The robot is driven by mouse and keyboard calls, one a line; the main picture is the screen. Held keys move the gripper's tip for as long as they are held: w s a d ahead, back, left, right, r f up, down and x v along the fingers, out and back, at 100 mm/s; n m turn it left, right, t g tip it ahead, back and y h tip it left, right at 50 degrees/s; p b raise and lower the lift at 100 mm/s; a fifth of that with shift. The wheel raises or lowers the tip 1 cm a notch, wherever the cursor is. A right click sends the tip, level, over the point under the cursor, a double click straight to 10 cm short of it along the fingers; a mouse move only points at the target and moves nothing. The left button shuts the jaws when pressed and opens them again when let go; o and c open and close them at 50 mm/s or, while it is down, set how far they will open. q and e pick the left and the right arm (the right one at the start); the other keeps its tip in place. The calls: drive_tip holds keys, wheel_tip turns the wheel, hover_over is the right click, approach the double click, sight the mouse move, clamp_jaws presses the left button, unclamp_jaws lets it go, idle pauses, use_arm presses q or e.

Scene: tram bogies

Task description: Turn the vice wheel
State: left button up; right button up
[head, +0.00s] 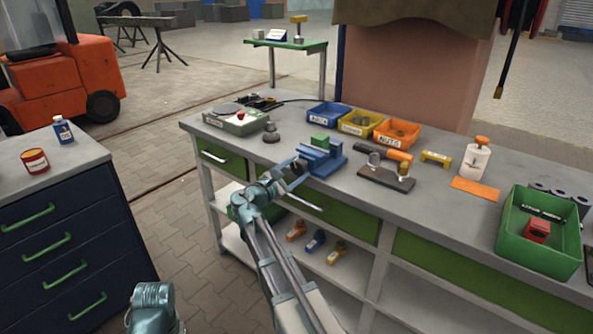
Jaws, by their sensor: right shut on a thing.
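The blue vice (323,160) stands at the front edge of the workbench, with a green block (319,141) at its jaws. Its wheel (296,167) is at the vice's front left side, partly covered by my right gripper. My right gripper (287,172) reaches up from below to the wheel and is shut on it. It is small here, so the exact place of the fingertips on the wheel is hard to make out. Part of my left arm shows at the bottom left; its gripper is not visible.
The workbench (440,215) also carries blue, yellow and orange bins behind the vice, a dark block with fittings (387,180) to its right, and a green crate (541,249) far right. A drawer cabinet (60,225) stands left across open floor.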

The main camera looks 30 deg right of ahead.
drive_tip(key=shift+m, duration=2.3)
drive_tip(key=o, duration=1.4)
drive_tip(key=shift+r, duration=0.1)
drive_tip(key=shift+a, duration=0.1)
drive_tip(key=v, duration=1.3)
drive_tip(key=shift+s+a, duration=0.1)
drive_tip(key=shift+a, duration=0.25)
